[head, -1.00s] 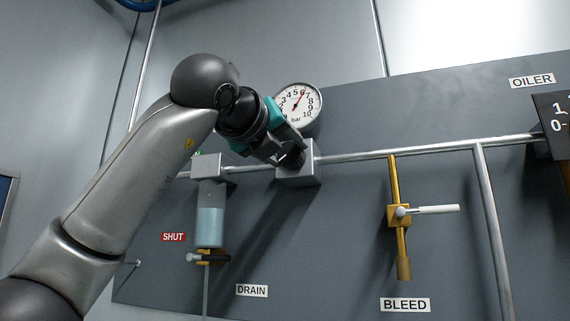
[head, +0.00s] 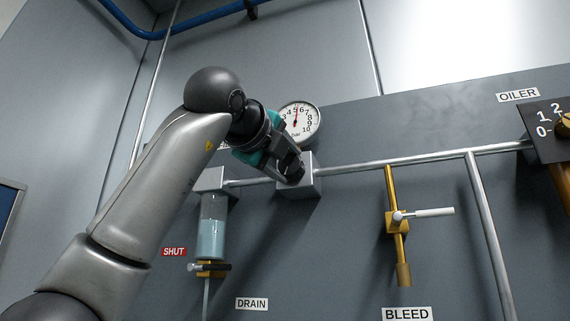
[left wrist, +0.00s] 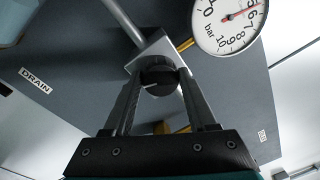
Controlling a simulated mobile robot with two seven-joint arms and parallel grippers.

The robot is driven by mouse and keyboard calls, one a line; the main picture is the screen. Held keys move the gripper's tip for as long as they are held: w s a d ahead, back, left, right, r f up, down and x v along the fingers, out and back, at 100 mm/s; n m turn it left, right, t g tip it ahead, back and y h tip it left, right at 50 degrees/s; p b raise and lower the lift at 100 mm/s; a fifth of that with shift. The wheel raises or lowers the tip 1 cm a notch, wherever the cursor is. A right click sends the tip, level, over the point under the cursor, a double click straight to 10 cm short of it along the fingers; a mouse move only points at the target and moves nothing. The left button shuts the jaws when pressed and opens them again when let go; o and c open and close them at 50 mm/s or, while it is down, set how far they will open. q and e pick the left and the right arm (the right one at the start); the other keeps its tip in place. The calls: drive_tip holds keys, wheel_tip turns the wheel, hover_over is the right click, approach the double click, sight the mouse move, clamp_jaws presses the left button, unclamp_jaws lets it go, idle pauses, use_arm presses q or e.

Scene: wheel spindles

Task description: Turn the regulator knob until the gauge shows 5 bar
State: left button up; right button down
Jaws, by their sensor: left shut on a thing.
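The black regulator knob (head: 296,175) sits on the front of a grey square regulator block (head: 311,187) on the pipe. My left gripper (head: 289,166) is shut on it and partly hides it. In the left wrist view the knob (left wrist: 158,79) lies between the two fingers (left wrist: 157,90), with a light mark on its face. The round white gauge (head: 300,122) stands just above the block. Its red needle points almost straight up, near the 5. The gauge (left wrist: 229,22) also shows cut off in the left wrist view. My right gripper is not in view.
A clear bowl (head: 211,232) with a drain valve hangs left of the block, close under my arm. A brass bleed valve (head: 397,222) with a white lever stands to the right. A dark dial plate (head: 545,135) is at the right edge.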

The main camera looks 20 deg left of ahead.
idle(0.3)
use_arm(q)
drive_tip(key=o, duration=1.4)
drive_tip(key=shift+c, duration=0.2)
drive_tip(key=s+a+b, duration=0.1)
drive_tip(key=s+b, duration=0.3)
drive_tip(key=s, duration=1.1)
drive_tip(key=shift+f+b, duration=0.35)
drive_tip(key=shift+f, duration=0.05)
drive_tip(key=shift+s, duration=0.15)
drive_tip(key=shift+a, duration=0.1)
